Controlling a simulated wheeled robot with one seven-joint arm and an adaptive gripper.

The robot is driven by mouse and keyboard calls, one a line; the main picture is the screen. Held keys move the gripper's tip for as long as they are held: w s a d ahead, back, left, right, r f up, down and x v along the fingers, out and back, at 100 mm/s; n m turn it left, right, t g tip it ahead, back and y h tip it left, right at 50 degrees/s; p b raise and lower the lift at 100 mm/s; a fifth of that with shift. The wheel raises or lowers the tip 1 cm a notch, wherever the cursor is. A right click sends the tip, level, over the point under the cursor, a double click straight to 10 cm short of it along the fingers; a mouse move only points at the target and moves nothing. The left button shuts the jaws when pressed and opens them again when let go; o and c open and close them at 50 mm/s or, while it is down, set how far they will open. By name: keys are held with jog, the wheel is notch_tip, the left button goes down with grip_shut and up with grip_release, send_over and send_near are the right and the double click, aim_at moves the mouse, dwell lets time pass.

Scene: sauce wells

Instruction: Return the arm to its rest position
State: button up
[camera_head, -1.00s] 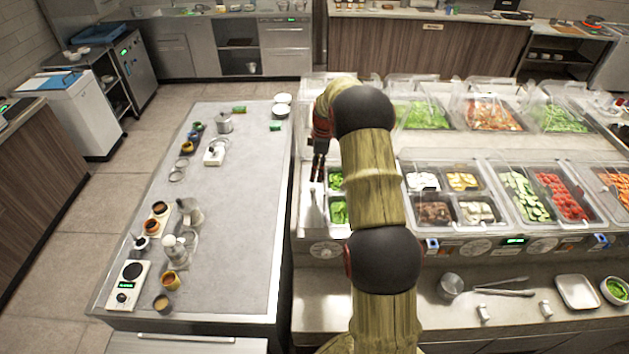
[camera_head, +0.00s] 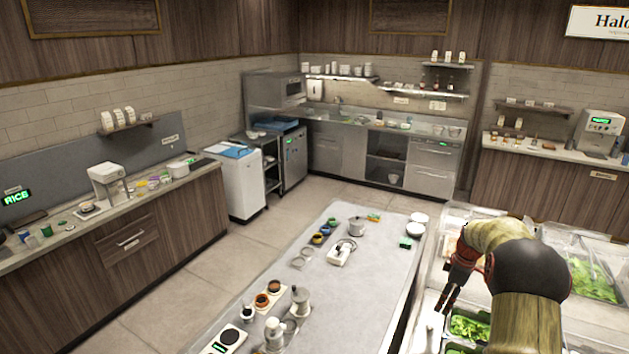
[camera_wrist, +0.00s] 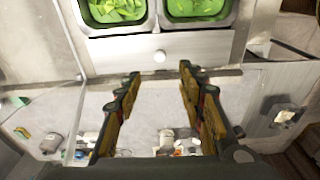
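My arm shows at the lower right of the head view, bent over the glass-covered food counter, with my gripper (camera_head: 441,308) hanging down near a tub of green leaves (camera_head: 469,326). In the wrist view my gripper (camera_wrist: 158,76) has its two fingers spread apart with nothing between them. Beyond the fingertips are a metal counter front and two tubs of greens, the left one (camera_wrist: 117,12) and the right one (camera_wrist: 197,10). The gripper is apart from both tubs.
A white bin (camera_head: 238,183) stands behind. The tiled floor (camera_head: 250,247) left of the table is clear.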

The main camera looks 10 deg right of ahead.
jog(key=s+a+r+m+t+h+b, duration=0.1)
jog(key=s+a+m+t+b, duration=0.3)
jog(key=s+a+m+b, duration=0.6)
jog(key=s+a+b, duration=1.2)
jog(key=s+a, duration=1.1)
jog(key=s, duration=0.3)
jog(key=shift+a+r+t, duration=0.2)
jog(key=shift+a+t, duration=0.15)
jog(key=shift+t, duration=0.05)
